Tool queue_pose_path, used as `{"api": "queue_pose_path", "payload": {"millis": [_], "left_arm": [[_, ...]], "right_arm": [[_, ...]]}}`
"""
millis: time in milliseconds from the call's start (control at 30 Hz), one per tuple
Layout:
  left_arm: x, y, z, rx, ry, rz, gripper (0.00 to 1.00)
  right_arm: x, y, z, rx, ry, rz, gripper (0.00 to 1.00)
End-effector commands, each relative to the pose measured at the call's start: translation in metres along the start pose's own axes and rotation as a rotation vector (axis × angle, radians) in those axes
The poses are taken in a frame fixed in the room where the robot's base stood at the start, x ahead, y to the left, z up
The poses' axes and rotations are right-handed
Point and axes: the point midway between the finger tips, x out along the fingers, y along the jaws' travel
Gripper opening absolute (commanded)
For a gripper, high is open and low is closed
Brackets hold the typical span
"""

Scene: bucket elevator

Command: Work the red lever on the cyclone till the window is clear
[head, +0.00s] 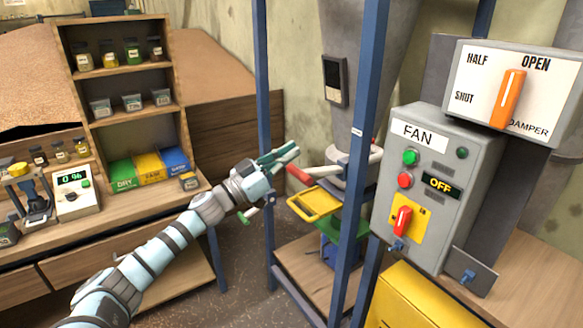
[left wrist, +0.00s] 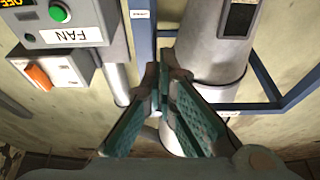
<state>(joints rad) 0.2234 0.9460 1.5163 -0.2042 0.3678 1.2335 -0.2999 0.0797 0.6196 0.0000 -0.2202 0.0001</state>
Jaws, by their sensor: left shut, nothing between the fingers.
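The grey cyclone (head: 352,40) stands behind blue posts and also shows in the left wrist view (left wrist: 213,65). Its small window (head: 333,80) has a dark pane; it is too small to tell what lies behind it. The window shows at the top of the wrist view too (left wrist: 238,18). The red lever (head: 299,174) sticks out to the left below the cone. My left gripper (head: 292,153), with teal fingers, is shut and empty just above and left of the lever's red end; I cannot tell whether they touch. In the wrist view its fingers (left wrist: 163,75) hide the lever.
Blue frame posts (head: 262,110) flank the cyclone. A shelf with jars (head: 120,75) is at left.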

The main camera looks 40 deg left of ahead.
Motion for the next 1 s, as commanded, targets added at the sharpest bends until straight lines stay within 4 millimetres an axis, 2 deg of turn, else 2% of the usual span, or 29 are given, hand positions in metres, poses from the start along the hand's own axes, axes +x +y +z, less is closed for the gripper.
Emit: {"api": "queue_pose_path", "payload": {"millis": [33, 133, 300, 733, 867, 1000], "left_arm": [[0.011, 0.0, -0.008, -0.004, 0.002, -0.002, 0.0], [0.003, 0.001, 0.016, -0.006, -0.007, -0.001, 0.0], [-0.004, 0.001, 0.034, -0.003, -0.008, 0.001, 0.0], [-0.006, 0.001, 0.039, -0.001, -0.003, 0.002, 0.0], [-0.009, 0.001, 0.053, -0.003, 0.033, 0.003, 0.0], [-0.012, 0.001, 0.077, -0.006, 0.117, 0.007, 0.0]], "right_arm": [[-0.013, 0.001, -0.001, 0.0, 0.0, 0.0, 0.4], [-0.004, 0.0, 0.0, 0.0, 0.0, 0.0, 0.4], [-0.001, 0.0, 0.0, 0.0, 0.0, 0.0, 0.4], [0.002, 0.0, 0.0, 0.0, 0.001, 0.0, 0.4], [0.025, -0.002, 0.002, 0.0, 0.001, 0.0, 0.4], [0.069, -0.005, 0.006, 0.0, 0.002, 0.0, 0.4]]}}
